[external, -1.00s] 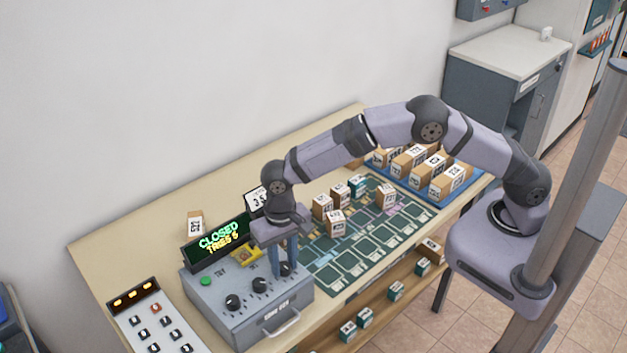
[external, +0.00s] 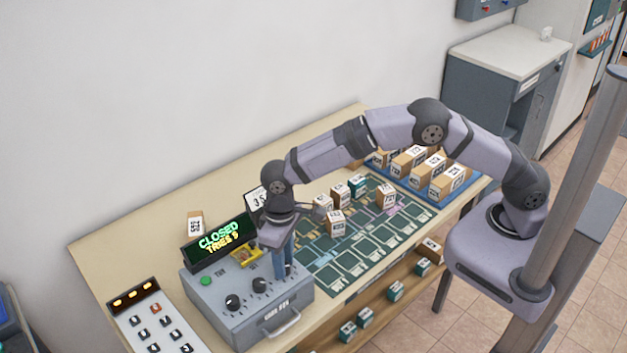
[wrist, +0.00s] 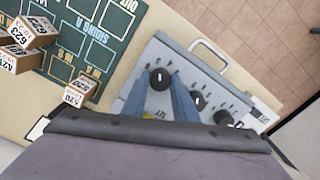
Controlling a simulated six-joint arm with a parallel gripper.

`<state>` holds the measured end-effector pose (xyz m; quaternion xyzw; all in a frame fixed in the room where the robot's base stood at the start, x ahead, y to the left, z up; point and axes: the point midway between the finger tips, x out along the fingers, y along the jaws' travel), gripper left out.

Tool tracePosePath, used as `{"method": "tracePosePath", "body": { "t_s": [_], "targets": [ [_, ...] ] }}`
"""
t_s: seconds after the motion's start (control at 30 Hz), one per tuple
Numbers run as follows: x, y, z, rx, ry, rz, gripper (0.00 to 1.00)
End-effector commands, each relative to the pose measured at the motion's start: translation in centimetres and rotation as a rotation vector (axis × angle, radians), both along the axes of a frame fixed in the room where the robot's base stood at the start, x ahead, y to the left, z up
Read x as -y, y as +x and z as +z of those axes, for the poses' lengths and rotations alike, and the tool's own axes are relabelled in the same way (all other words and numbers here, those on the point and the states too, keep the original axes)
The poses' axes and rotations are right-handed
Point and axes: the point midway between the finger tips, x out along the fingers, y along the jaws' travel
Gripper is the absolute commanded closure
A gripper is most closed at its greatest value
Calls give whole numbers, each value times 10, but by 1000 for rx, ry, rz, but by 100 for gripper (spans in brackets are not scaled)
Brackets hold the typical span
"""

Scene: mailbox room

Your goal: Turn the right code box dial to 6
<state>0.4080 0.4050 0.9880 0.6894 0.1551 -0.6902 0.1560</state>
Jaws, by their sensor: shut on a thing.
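The grey code box (external: 240,325) stands on the bench with a row of black dials, a green button and a lit display reading CLOSED with a tries line. My gripper (external: 284,270) points down at the right dial, which it mostly hides in the external view. In the wrist view the right dial (wrist: 159,77) sits between the fingertips of my gripper (wrist: 160,90), which is shut on it. Small numbers ring the dial, but I cannot read its setting. The middle dial (external: 259,285) and left dial (external: 233,302) are free.
A keypad panel (external: 150,325) stands left of the box. A green mat (external: 345,262) with several small parcels lies to its right, and a blue tray (external: 440,200) of parcels is beyond. A handle (external: 283,324) is on the box front.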

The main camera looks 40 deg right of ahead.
Motion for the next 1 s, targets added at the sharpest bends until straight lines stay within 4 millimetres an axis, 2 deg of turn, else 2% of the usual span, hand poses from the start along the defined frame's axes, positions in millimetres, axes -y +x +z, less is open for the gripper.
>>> {"method": "tracePosePath", "body": {
  "t_s": [0.6, 1.0],
  "targets": [
    [-1, 1, 2, 5, 4, 555, 96],
    [-2, 2, 2, 6, 5, 738, 96]
  ]
}}
